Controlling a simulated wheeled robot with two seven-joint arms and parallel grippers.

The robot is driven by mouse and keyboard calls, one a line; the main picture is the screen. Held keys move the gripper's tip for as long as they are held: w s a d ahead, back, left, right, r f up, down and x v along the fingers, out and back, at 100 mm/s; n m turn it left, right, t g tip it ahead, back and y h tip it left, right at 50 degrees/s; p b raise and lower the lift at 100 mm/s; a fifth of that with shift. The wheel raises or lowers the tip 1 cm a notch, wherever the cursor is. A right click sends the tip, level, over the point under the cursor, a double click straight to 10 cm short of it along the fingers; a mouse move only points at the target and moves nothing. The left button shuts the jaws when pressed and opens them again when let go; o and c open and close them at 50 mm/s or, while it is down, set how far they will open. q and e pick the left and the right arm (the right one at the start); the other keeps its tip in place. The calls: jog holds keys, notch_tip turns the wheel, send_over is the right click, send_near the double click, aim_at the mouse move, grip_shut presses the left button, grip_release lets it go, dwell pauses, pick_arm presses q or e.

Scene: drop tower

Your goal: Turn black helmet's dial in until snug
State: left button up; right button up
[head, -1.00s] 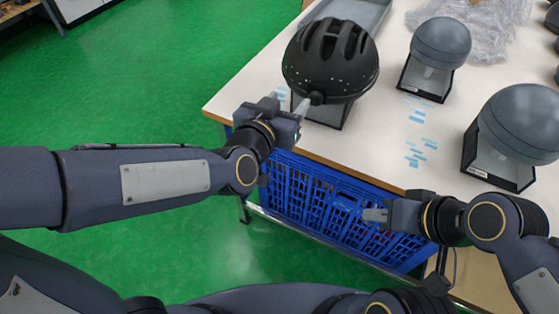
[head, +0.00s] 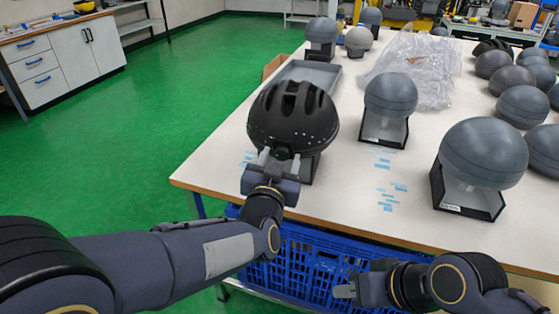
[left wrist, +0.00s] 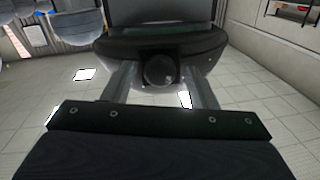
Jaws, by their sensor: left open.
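The black helmet (head: 293,118) sits on a head form on a stand at the table's left front. Its round dial (head: 282,152) is at the lower rim, facing me. In the left wrist view the dial (left wrist: 161,70) is a dark knob. My left gripper (head: 277,160) is open, with its fingers reaching up to the dial, one on each side. In the left wrist view the fingers show apart, with a gap to the knob on both sides. My right gripper (head: 345,291) is low in front of the table, away from the helmet; its jaw opening is unclear.
Bare grey head forms on black stands (head: 480,153) (head: 391,94) stand to the right. A grey tray (head: 308,74) and clear plastic wrap (head: 420,65) lie behind. A blue crate (head: 300,262) is below the front table edge. Blue tape pieces mark the tabletop.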

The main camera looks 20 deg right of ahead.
pick_arm(q)
jog(key=c, duration=1)
jog(key=m+p, duration=0.1)
jog(key=m, duration=0.1)
jog(key=shift+r+m+p, duration=0.1)
jog(key=shift+m+p, duration=0.25)
jog(key=shift+m, duration=0.05)
jog(key=m+p, duration=0.1)
jog(key=m, duration=0.2)
jog(key=shift+m, duration=0.4)
jog(key=m+p, duration=0.1)
jog(key=m, duration=0.2)
jog(key=shift+p, duration=0.35)
jog(key=shift+m+p, duration=0.45)
jog(key=shift+m, duration=1.25)
